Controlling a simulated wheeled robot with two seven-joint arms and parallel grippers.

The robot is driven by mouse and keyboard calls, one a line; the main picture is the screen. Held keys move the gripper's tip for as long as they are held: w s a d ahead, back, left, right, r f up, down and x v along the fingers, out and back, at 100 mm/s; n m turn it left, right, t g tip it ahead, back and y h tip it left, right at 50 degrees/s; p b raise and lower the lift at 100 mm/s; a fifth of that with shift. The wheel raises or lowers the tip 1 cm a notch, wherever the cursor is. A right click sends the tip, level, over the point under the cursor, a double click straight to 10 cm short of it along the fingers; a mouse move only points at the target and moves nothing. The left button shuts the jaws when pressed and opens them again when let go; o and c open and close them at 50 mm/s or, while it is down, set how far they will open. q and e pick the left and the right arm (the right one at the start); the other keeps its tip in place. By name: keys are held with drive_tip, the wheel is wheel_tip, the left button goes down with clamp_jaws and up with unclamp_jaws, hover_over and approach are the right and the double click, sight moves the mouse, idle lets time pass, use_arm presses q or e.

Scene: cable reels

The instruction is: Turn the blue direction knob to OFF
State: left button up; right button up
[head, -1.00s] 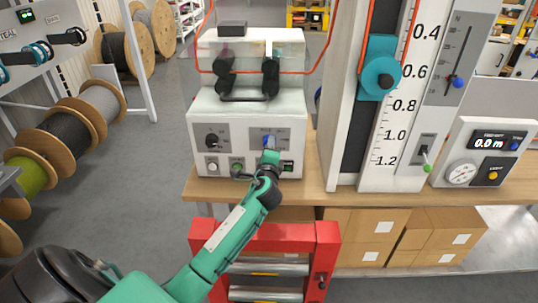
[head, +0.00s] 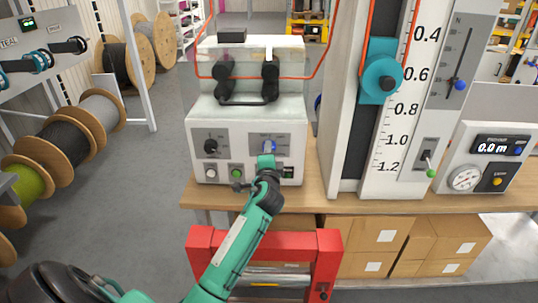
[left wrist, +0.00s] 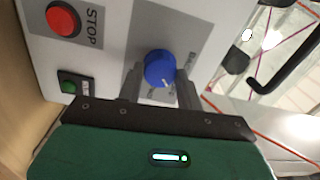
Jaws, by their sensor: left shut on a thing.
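The blue direction knob (head: 269,146) sits on a grey plate on the front of the white machine (head: 247,113). It also shows in the left wrist view (left wrist: 160,70), as a round blue cap. My left gripper (head: 267,157) reaches up to it from below and in front. In the left wrist view the two grey fingers (left wrist: 160,76) are on either side of the knob, shut on it. The plate's lettering is partly covered by the fingers and too small to read, so I cannot tell the knob's setting. My right gripper is not in view.
A black knob (head: 210,146) is left of the blue one, with a green button (head: 237,173) below. A red STOP button (left wrist: 62,19) shows in the left wrist view. The machine stands on a wooden bench (head: 335,205) beside a tall scale (head: 400,130). A red frame (head: 330,260) stands in front.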

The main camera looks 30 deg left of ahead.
use_arm(q)
drive_tip(key=shift+f, duration=0.1)
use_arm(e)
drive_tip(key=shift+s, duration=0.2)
use_arm(q)
drive_tip(key=o, duration=1)
drive_tip(key=b+v, duration=0.2)
drive_tip(key=v, duration=1.1)
drive_tip(key=shift+s, duration=0.4)
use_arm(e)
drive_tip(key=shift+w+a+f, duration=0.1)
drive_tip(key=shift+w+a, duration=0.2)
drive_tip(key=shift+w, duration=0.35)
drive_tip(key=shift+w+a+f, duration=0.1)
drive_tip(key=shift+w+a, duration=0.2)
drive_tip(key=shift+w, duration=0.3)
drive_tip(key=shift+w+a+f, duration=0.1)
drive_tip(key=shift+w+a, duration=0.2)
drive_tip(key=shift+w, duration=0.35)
